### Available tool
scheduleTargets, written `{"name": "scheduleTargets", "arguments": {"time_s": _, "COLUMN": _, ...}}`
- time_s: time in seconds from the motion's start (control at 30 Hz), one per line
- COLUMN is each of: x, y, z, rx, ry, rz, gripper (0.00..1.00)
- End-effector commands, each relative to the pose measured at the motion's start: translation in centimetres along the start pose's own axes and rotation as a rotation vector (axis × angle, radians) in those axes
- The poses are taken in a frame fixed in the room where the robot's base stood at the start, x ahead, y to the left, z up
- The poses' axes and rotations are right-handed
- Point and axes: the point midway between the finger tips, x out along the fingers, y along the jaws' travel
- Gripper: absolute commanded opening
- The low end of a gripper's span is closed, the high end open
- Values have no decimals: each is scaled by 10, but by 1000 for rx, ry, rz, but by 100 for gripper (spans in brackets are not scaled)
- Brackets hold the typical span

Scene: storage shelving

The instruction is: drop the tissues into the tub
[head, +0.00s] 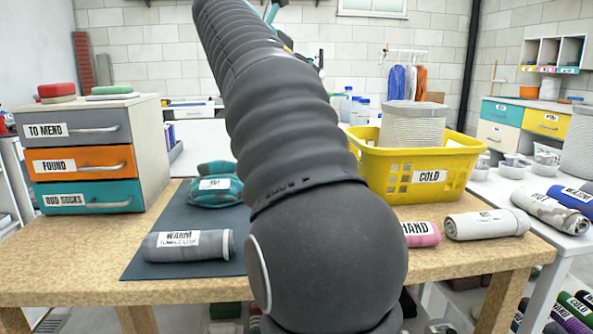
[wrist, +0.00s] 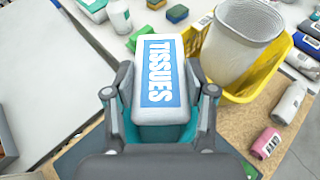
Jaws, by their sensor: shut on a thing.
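The tissues (wrist: 158,75) are a white pack with a blue label in the wrist view. My gripper (wrist: 158,92) is shut on the pack, one finger at each side, and holds it up above the bench. A pale ribbed tub (wrist: 238,50) is to the right of the pack, apart from it. In the head view the tub (head: 412,126) stands upright in a yellow basket (head: 432,158) labelled COLD. My arm hides most of the middle there, and I cannot make out the pack. The tub's bottom is hidden.
The wooden bench (head: 75,262) carries a dark mat (head: 195,225) with a grey roll (head: 188,246) and a teal bundle (head: 216,186). A pink roll (head: 422,234) and a white roll (head: 487,224) lie before the basket. Drawers (head: 85,150) stand at left.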

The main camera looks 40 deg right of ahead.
Motion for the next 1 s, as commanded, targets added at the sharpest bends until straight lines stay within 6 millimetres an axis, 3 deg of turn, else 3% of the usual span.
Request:
{"name": "scheduleTargets", "arguments": {"time_s": 0.03, "x": 5, "y": 0, "z": -11, "rx": 1, "ry": 0, "rz": 0, "gripper": 34}}
{"name": "scheduleTargets", "arguments": {"time_s": 0.2, "x": 10, "y": -1, "z": -21, "rx": 1, "ry": 0, "rz": -2, "gripper": 34}}
{"name": "scheduleTargets", "arguments": {"time_s": 0.57, "x": 10, "y": -2, "z": -21, "rx": 2, "ry": 0, "rz": -4, "gripper": 34}}
{"name": "scheduleTargets", "arguments": {"time_s": 0.6, "x": 10, "y": -2, "z": -21, "rx": 2, "ry": 0, "rz": -4, "gripper": 60}}
{"name": "scheduleTargets", "arguments": {"time_s": 0.7, "x": 10, "y": -2, "z": -21, "rx": 2, "ry": 0, "rz": -4, "gripper": 84}}
{"name": "scheduleTargets", "arguments": {"time_s": 1.0, "x": 10, "y": -2, "z": -21, "rx": 1, "ry": 0, "rz": -4, "gripper": 84}}
